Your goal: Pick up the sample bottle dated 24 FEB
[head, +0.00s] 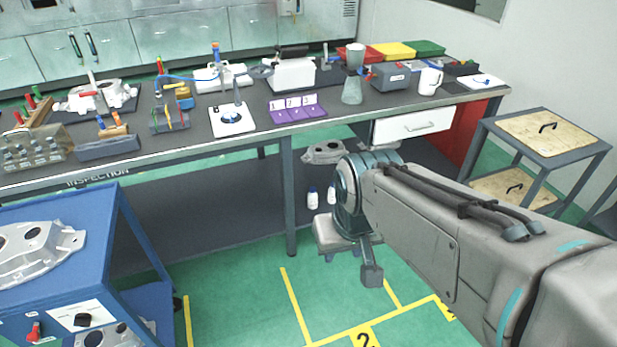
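Two small white bottles stand upright side by side on the lower shelf under the inspection bench, a left one (312,198) and a right one (331,195). Their labels are too small to read, so I cannot tell which bears 24 FEB. My gripper (371,275) is in front of the bench, below and to the right of the bottles in the picture, and apart from them. Only a dark finger part shows clearly. My wrist hides part of the shelf right of the bottles.
The inspection bench (200,147) carries tools, castings and purple cards (297,109). A bench leg (289,195) stands just left of the bottles. A grey casting (322,152) lies behind them. A blue cart (100,250) is at left, a wood-topped trolley (575,137) at right.

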